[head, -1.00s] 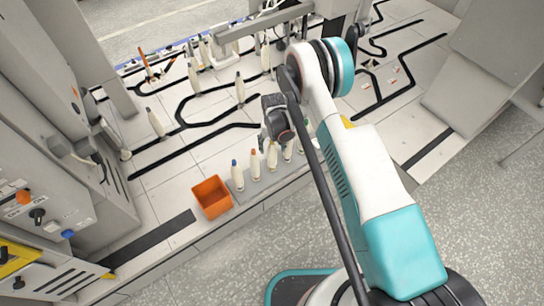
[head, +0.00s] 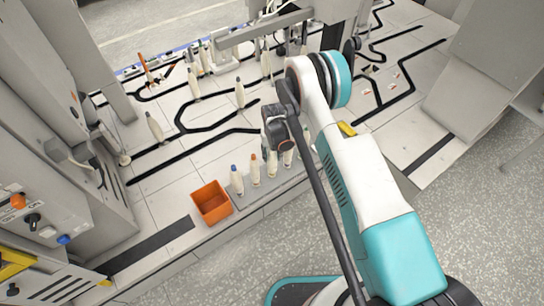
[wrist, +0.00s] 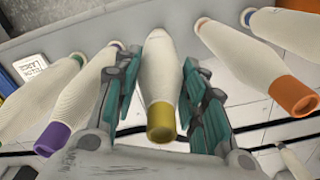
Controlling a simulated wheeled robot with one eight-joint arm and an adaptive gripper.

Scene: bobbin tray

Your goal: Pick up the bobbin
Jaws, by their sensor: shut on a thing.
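The held bobbin (wrist: 158,75) is cream, with a yellow-gold end, and sits between the two teal-padded fingers of my gripper (wrist: 160,100) in the wrist view. The pads press on it from both sides. In the head view my gripper (head: 282,145) is over the row of bobbins on the grey tray (head: 250,197) and hides part of that row. A blue-tipped bobbin (head: 237,181) and an orange-tipped bobbin (head: 255,169) stand to its left. I cannot tell whether the held bobbin is clear of the tray.
In the wrist view a purple-ended bobbin (wrist: 78,108) is close on the left and an orange-ended bobbin (wrist: 250,60) on the right. An orange box (head: 211,203) stands left of the tray. Other bobbins stand on pegs along black tracks behind. Grey machines flank the table.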

